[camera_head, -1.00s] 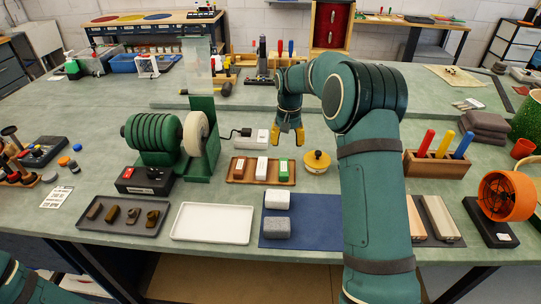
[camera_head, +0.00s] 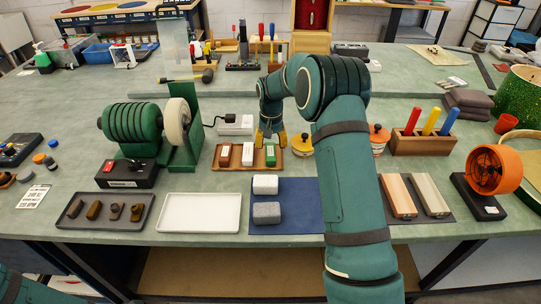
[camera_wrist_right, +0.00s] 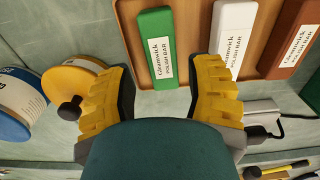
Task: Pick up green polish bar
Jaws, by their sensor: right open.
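The green polish bar (camera_head: 270,155) lies at the right end of a wooden tray (camera_head: 237,160), beside a white bar (camera_head: 248,154) and a brown bar (camera_head: 225,155). My right gripper (camera_head: 270,137) is over the tray's back right, just behind the green bar. In the right wrist view, the open yellow fingers (camera_wrist_right: 160,98) are wide apart and empty. The green bar (camera_wrist_right: 157,48) lies ahead of the gap between them, label facing up. The white bar (camera_wrist_right: 232,38) is close to the finger on the right. My left gripper is out of view.
A round yellow-topped tin (camera_head: 304,144) stands right of the tray. A green buffing machine (camera_head: 132,128) stands left. A blue mat (camera_head: 290,205) with two blocks and an empty white tray (camera_head: 200,213) lie in front. A white plug block (camera_head: 236,125) sits behind the tray.

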